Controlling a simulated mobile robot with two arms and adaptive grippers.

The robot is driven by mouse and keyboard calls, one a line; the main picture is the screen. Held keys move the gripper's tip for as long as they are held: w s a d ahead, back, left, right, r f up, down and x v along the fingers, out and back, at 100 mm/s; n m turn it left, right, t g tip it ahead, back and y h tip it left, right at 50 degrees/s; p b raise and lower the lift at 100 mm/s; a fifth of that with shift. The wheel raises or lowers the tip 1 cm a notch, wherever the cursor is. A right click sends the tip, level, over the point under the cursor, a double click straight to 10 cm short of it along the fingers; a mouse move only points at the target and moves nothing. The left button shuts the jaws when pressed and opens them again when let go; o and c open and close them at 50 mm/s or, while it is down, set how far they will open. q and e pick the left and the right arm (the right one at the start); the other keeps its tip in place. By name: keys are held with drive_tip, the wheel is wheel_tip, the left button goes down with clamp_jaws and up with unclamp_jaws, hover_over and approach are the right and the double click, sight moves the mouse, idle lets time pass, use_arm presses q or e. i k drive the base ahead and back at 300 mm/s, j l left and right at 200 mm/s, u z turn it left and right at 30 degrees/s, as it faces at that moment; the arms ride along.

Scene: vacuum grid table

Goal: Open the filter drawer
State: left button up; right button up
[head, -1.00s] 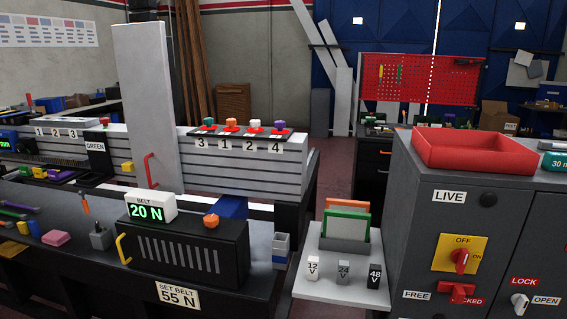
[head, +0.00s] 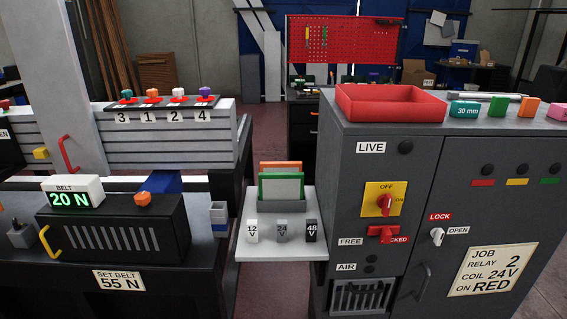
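A grey slatted grille (head: 362,297) sits low on the front of the dark grey cabinet (head: 340,220), under the AIR label (head: 346,267). It looks like the filter drawer front, and it looks flush with the cabinet. Neither of my grippers shows in the head view.
A red tray (head: 390,110) and coloured blocks stand on the cabinet. A yellow plate with a red switch (head: 386,202) and a red FREE/locked lever (head: 381,234) are above the grille. A white shelf (head: 270,249) with relays juts out left of the cabinet.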

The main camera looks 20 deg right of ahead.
sight(360, 301)
drive_tip(key=z, duration=1.05)
